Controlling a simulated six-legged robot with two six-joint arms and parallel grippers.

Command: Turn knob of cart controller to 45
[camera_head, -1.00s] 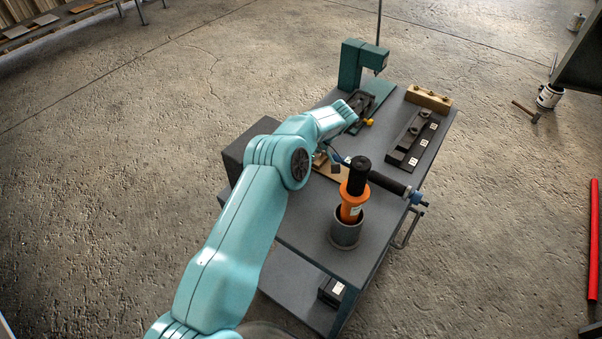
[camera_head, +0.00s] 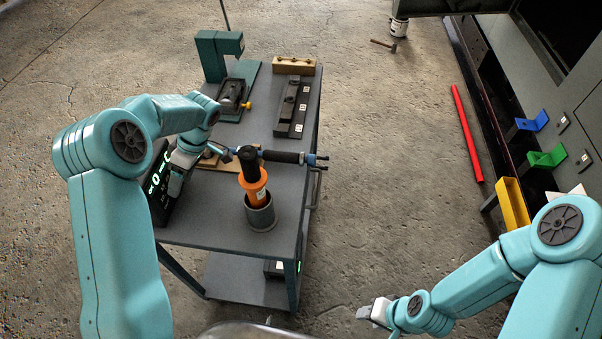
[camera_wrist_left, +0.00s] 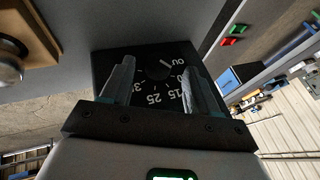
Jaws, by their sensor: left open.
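The cart controller is a black box (camera_head: 158,200) with lit green marks at the cart's left edge. In the left wrist view its dark dial face (camera_wrist_left: 110,62) carries white numbers, upside down, including 15 and 25. The dark knob (camera_wrist_left: 158,70) has a short white pointer line; the exact number it points to cannot be read. My left gripper (camera_wrist_left: 159,72) is open, its two grey fingers on either side of the knob, with no clear contact. It also shows in the head view (camera_head: 178,172) beside the controller. My right gripper (camera_head: 370,312) is low at the right, away from the cart.
The grey cart (camera_head: 200,232) holds an orange tool (camera_head: 254,190) in a grey cup (camera_head: 260,215), a green press (camera_head: 213,55) and a black block with labels (camera_head: 290,108). A dark panel with coloured brackets stands right.

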